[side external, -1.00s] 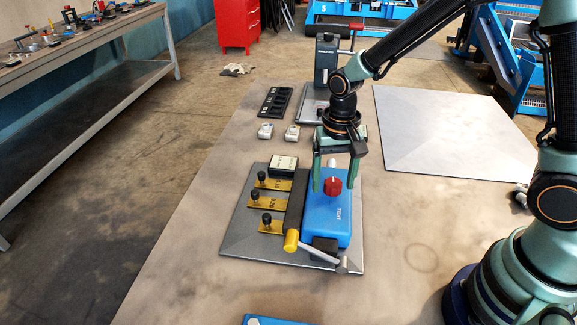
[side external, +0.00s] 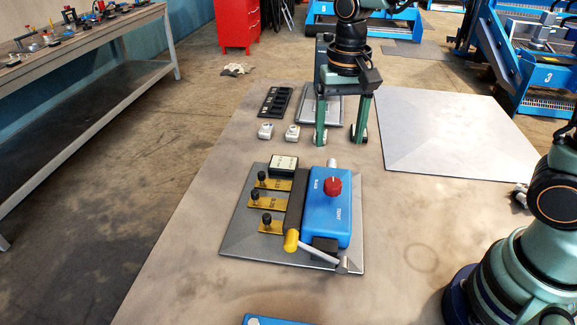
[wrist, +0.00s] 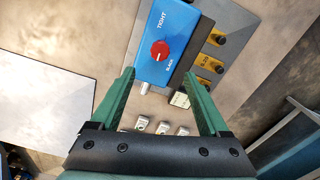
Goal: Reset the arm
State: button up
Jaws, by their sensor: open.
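My gripper (side external: 343,138) hangs in the air with its two green fingers wide apart and nothing between them. It is behind the blue box in the side external view. In the wrist view, the blue box (wrist: 178,22) and red knob (wrist: 160,50) lie ahead of the open fingers (wrist: 162,88).
Beside the blue box are several brass tabs with black knobs (side external: 267,202) and a yellow-ended lever (side external: 291,240). Small white blocks (side external: 265,131), a black slotted tray (side external: 275,101) and a bare grey plate (side external: 450,130) lie farther back.

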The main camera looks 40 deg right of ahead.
jog(key=shift+r, duration=0.25)
jog(key=s+d+r+n+t, duration=0.5)
jog(key=s+d, duration=0.1)
jog(key=s, duration=0.2)
jog(key=shift+d+n+t, duration=0.3)
jog(key=shift+d+n, duration=0.05)
jog(key=shift+n, duration=0.05)
